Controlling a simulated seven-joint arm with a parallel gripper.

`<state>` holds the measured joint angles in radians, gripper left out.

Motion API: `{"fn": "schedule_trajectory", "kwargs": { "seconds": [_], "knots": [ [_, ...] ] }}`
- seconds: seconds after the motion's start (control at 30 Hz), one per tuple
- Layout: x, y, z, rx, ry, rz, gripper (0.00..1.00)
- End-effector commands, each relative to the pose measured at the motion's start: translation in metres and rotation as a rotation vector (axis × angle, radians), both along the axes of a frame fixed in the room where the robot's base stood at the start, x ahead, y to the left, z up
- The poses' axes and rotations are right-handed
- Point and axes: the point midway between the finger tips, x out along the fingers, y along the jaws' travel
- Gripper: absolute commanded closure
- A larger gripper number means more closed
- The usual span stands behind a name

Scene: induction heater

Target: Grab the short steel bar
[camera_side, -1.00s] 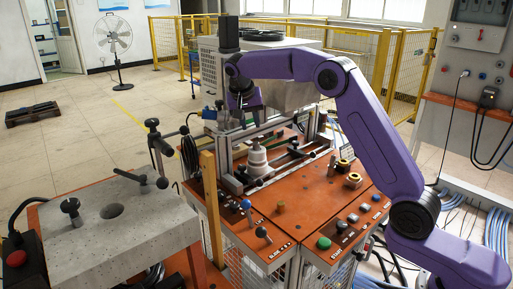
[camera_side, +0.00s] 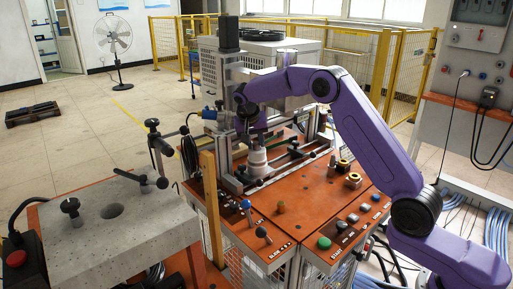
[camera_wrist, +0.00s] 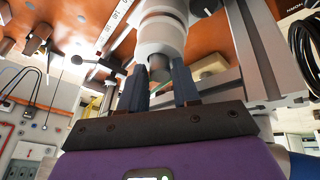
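The white stepped holder (camera_side: 258,163) stands upright on the orange bench, and its rounded body also shows in the wrist view (camera_wrist: 161,38). The short steel bar (camera_wrist: 160,72) shows as a small grey round end sticking out of the holder. In the side view the bar is hidden by my gripper. My gripper (camera_side: 257,138) points down just above the holder. In the wrist view its two dark fingers (camera_wrist: 161,70) are spread, one on each side of the bar's end. I cannot see clearly whether either finger touches the bar.
The metal frame and column (camera_side: 229,85) stand close behind and left of my gripper. Rails (camera_side: 290,157) run along the bench beside the holder. Brass rings (camera_side: 353,181) lie to the right. Knobs and levers line the bench's front edge.

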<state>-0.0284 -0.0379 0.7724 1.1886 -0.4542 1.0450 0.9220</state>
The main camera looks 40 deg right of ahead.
Motion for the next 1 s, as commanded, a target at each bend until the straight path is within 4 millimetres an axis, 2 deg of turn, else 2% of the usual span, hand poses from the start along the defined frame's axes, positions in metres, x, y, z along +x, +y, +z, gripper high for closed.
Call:
{"fn": "schedule_trajectory", "kwargs": {
  "seconds": [0.07,0.17,0.2,0.63,0.87,1.0],
  "knots": [
    [0.000,0.000,0.000,0.000,0.000,0.000,0.69],
    [0.000,0.000,0.000,0.000,0.000,0.000,0.98],
    [0.000,0.000,0.000,0.000,0.000,0.000,1.00],
    [0.001,0.000,0.007,0.000,-0.004,0.000,1.00],
    [0.001,0.000,0.033,0.000,-0.006,0.000,1.00],
    [-0.016,0.001,0.052,0.000,-0.003,0.001,1.00]
  ]
}}
